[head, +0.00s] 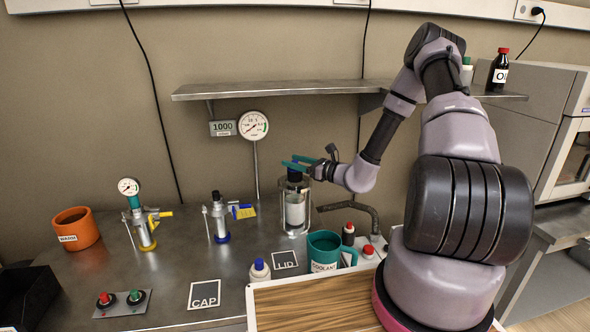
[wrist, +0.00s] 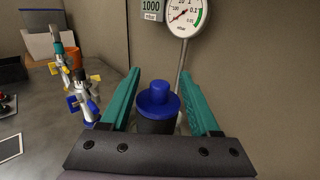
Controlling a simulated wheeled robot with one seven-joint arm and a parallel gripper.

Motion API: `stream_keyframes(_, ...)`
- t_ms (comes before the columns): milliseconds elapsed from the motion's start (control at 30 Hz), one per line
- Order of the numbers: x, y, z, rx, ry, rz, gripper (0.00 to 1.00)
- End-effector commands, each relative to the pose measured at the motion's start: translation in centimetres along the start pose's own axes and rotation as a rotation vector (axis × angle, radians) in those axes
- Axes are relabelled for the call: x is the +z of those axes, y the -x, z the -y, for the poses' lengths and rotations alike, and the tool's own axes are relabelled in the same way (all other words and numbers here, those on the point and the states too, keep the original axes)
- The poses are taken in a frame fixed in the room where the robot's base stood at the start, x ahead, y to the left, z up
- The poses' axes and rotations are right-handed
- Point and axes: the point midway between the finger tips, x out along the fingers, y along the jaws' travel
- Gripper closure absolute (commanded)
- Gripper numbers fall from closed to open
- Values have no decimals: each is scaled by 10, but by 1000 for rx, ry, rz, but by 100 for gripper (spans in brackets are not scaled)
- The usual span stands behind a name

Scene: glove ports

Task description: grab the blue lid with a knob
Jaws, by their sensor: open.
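The blue lid with a knob (wrist: 158,98) sits on top of a dark-topped vessel, and its round knob points up. In the head view the lid (head: 294,174) shows as a small dark blue patch on the glass-and-metal vessel (head: 295,208). My gripper (wrist: 172,85) is open, with one teal finger on each side of the lid and a visible gap on both sides. In the head view my gripper (head: 294,162) reaches in from the right at the height of the lid. The lower part of the vessel is hidden in the wrist view.
A metal shelf (head: 270,90) runs above my gripper. A gauge (head: 253,125) on a thin post stands behind the vessel. A teal mug (head: 323,252) and a mat marked LID (head: 285,260) are in front. Two valve fittings (head: 141,222) (head: 219,220) stand left.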

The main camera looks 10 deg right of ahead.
Motion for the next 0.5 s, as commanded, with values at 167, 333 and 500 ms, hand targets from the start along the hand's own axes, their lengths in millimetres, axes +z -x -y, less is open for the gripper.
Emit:
stream_keyframes(167, 0, 0, 0, 0, 0, 0, 99)
stream_keyframes(333, 0, 0, 0, 0, 0, 0, 100)
stream_keyframes(500, 1, 0, 0, 1, 1, 0, 100)
